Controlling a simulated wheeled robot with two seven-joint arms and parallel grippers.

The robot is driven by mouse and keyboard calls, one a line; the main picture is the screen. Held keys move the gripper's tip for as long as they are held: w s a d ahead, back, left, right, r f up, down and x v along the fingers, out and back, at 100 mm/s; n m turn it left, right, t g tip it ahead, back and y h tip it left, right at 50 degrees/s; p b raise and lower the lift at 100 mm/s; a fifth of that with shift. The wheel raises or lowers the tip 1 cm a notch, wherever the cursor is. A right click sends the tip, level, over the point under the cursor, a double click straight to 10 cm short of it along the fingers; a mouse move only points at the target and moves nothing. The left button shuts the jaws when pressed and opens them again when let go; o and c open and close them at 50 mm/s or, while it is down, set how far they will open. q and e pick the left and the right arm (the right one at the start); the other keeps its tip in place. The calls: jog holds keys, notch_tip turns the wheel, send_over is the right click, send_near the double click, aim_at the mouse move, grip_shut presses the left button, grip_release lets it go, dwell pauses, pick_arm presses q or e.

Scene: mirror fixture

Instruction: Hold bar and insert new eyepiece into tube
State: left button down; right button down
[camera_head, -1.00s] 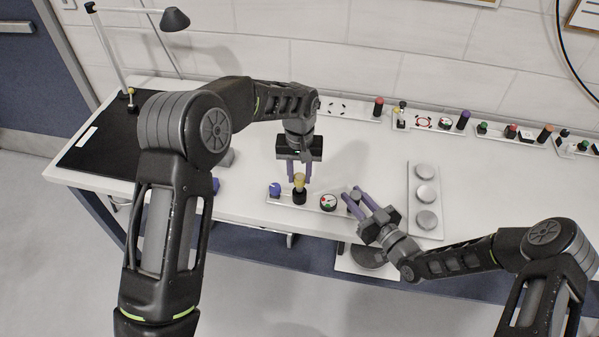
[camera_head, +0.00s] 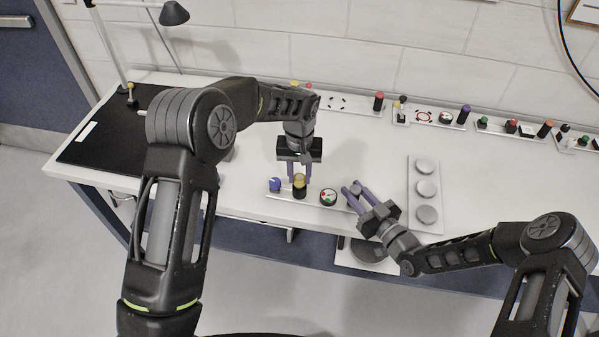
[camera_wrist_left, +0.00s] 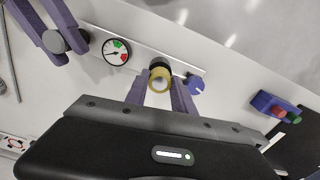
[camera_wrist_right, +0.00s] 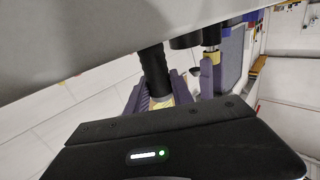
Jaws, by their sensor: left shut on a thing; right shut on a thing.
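The pale bar (camera_head: 286,194) lies near the table's front edge. It carries a blue knob (camera_head: 275,184), a black tube (camera_head: 299,192) and a round gauge (camera_head: 328,197). My left gripper (camera_head: 299,178) is shut around the gold-topped eyepiece (camera_wrist_left: 160,74) directly over the tube. The eyepiece meets the tube, but how deep it sits is hidden. My right gripper (camera_head: 352,188) is shut on the dark grip at the bar's right end; that dark ribbed grip (camera_wrist_right: 155,72) shows between its fingers in the right wrist view.
A black mat (camera_head: 105,150) covers the left end. The table between is largely clear.

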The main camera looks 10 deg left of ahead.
aim_at(300, 178)
pick_arm(q)
jog(key=shift+f, duration=0.6)
jog(key=c, duration=1)
grip_release()
notch_tip(300, 178, up, 12)
dwell(0.4)
